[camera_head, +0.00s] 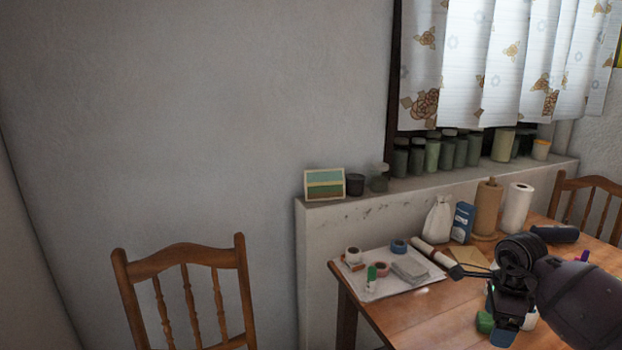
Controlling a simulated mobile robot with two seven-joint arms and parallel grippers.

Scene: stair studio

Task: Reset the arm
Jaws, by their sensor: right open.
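My right arm comes in from the right edge, over the wooden table (376,312). My right gripper (478,273) is dark, open and empty, with its thin fingers toward the middle of the table. It shows over the area near a tan envelope (468,257); I cannot tell how high it is above it. A green object (485,322) shows partly behind the arm, and a white item beside it is mostly hidden. My left gripper is not in view.
A white board (352,283) holds tape rolls, a green glue stick (371,278) and a cloth. Wooden chairs (185,270) stand left and right. The ledge (420,190) holds jars.

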